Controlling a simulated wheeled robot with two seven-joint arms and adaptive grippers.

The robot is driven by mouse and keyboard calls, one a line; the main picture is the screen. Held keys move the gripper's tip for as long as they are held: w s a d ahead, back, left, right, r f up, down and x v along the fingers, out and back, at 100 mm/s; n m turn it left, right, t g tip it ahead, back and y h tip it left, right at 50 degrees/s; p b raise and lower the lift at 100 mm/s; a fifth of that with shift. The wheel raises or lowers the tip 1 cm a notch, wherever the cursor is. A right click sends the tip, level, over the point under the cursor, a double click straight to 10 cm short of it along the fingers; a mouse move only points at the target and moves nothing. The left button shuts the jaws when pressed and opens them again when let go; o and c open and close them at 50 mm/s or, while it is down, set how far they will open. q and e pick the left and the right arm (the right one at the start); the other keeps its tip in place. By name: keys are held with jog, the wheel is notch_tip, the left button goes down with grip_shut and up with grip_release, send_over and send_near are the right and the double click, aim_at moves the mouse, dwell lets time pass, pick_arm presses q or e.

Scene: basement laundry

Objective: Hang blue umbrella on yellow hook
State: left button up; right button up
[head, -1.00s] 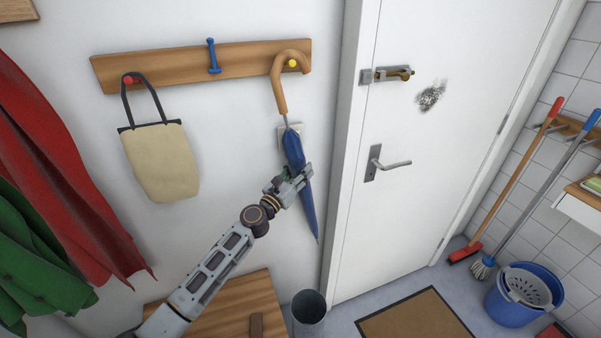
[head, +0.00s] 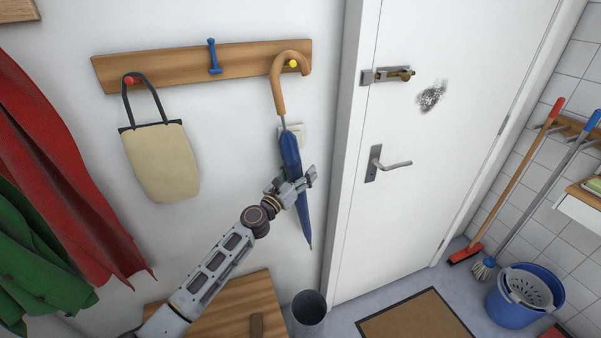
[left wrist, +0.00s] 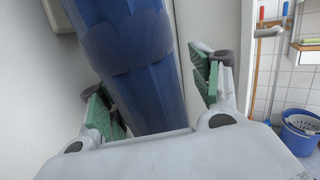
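The blue umbrella (head: 290,150) has a tan crook handle (head: 278,92). The crook arches over the yellow hook (head: 293,63) at the right end of the wooden rack, and the yellow tip shows inside the curve. The umbrella hangs point down, slightly tilted, against the wall. My left gripper (head: 294,185) is around its lower part. In the left wrist view, the green finger pads stand apart on both sides of the blue cloth (left wrist: 130,70), with a clear gap on the right. The left pad is close to the cloth; contact is unclear. My right gripper is not in view.
The rack (head: 240,62) also has a blue hook (head: 213,56) and a red hook holding a beige bag (head: 160,162). Red and green coats hang left. A white door (head: 430,140) is right of the umbrella; a bin (head: 308,312) stands below.

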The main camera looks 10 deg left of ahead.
pick_arm(q)
jog(key=shift+s+f, duration=0.1)
jog(key=shift+s, duration=0.05)
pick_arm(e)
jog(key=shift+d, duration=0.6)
